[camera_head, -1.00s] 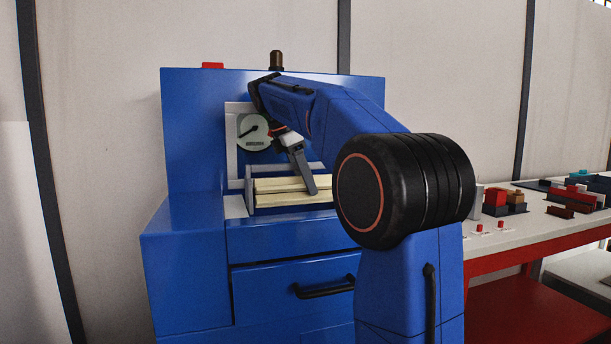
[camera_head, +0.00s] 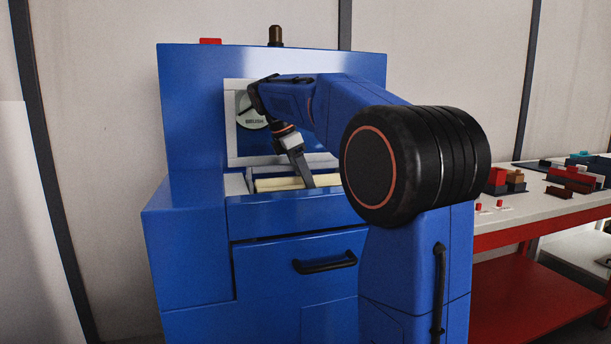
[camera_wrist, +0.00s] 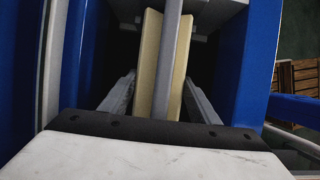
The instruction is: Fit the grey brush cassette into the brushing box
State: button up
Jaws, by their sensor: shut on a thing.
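The grey brush cassette, with cream brush strips (camera_head: 280,184) along it, shows in the head view low in the opening of the blue brushing box (camera_head: 192,110). Its lower part is hidden behind the box's front wall. My gripper (camera_head: 306,180) reaches down onto it and is shut on it. In the wrist view the cassette (camera_wrist: 171,60) has a grey bar running between two cream strips, with my gripper's fingers (camera_wrist: 160,90) on either side. Blue box walls stand to both sides, with dark space beneath. Whether the cassette rests on the bottom cannot be told.
The box has a round dial (camera_head: 250,112) on its back panel and a drawer with a black handle (camera_head: 325,262) below. A white-topped table (camera_head: 545,205) with several red, brown and blue parts stands at the right. My arm covers the box's right side.

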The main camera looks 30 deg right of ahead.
jog(key=shift+f, duration=2.1)
jog(key=o, duration=1.4)
jog(key=shift+o, duration=0.2)
jog(key=v, duration=1.7)
jog(key=shift+r, duration=0.2)
